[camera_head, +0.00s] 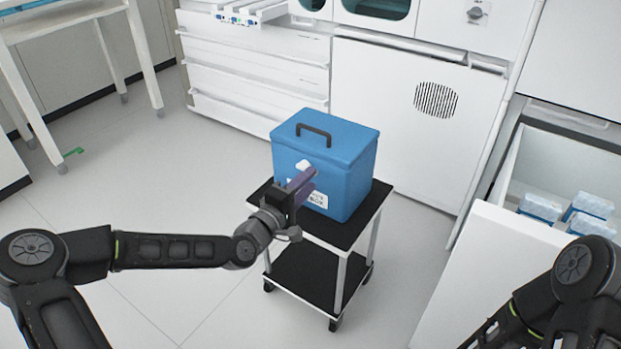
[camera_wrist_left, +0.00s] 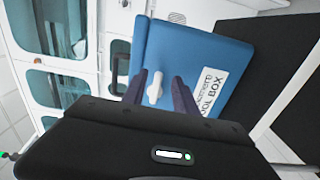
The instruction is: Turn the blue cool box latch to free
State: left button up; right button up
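The blue cool box (camera_head: 345,170) stands upright with its lid down on the top shelf of a small cart. It also fills the middle of the left wrist view (camera_wrist_left: 205,55). Its white latch (camera_head: 304,165) is on the front face, near the lid seam; in the left wrist view the latch (camera_wrist_left: 155,88) lies between the two finger lines. My left gripper (camera_head: 303,183) is at the box front. Its fingers (camera_wrist_left: 162,88) are apart, one on each side of the latch; I cannot tell whether they touch it. My right arm is at the lower right, its gripper out of frame.
The cart (camera_head: 350,238) has black shelves and wheels. An open white drawer (camera_head: 490,225) with several blue-and-white packs (camera_head: 590,205) is at the right. White cabinets (camera_head: 400,110) stand behind. A white table (camera_head: 60,15) is at the upper left.

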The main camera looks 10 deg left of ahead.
pick_arm(q)
jog(key=p+v, duration=0.1)
jog(key=v, duration=0.5)
jog(key=shift+d, duration=0.1)
dwell(0.3)
